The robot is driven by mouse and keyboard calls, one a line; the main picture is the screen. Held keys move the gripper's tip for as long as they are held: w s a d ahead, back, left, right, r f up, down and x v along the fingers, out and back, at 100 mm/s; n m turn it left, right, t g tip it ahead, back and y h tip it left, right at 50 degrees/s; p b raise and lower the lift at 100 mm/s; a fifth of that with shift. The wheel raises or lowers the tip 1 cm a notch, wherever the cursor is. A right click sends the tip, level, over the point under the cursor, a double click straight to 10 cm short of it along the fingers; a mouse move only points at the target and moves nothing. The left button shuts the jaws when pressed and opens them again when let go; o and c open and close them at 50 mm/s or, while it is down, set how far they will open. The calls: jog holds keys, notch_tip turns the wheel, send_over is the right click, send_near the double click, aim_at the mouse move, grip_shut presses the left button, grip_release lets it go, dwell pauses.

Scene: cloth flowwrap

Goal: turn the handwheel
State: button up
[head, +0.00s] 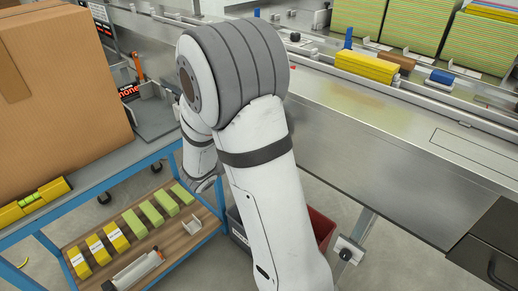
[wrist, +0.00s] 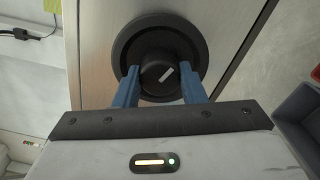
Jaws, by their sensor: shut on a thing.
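The handwheel (wrist: 160,30) is a round black wheel with a raised hub that carries a short pale mark slanting up to the right. It is mounted on a light metal panel in the wrist view. My gripper (wrist: 160,74) has two blue fingers, one on each side of the hub, and is shut on it. The fingers overlap the lower part of the wheel's rim in the picture. In the head view my arm covers much of the middle, and neither the handwheel nor my fingers can be made out.
A blue-framed cart (head: 150,166) holds a large cardboard box (head: 60,90) at left, with yellow and green packs on its lower shelf. A long steel machine bed (head: 385,130) runs along the right. A red bin (head: 322,228) stands below, beside my arm.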

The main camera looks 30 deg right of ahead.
jog(key=shift+f+m+b, duration=0.1)
jog(key=shift+m+b, duration=8.2)
jog(key=shift+b, duration=1.65)
jog(key=o, duration=1)
jog(key=p+v, duration=0.2)
jog(key=v, duration=0.5)
jog(key=shift+s+a, duration=0.15)
jog(key=shift+a, duration=0.2)
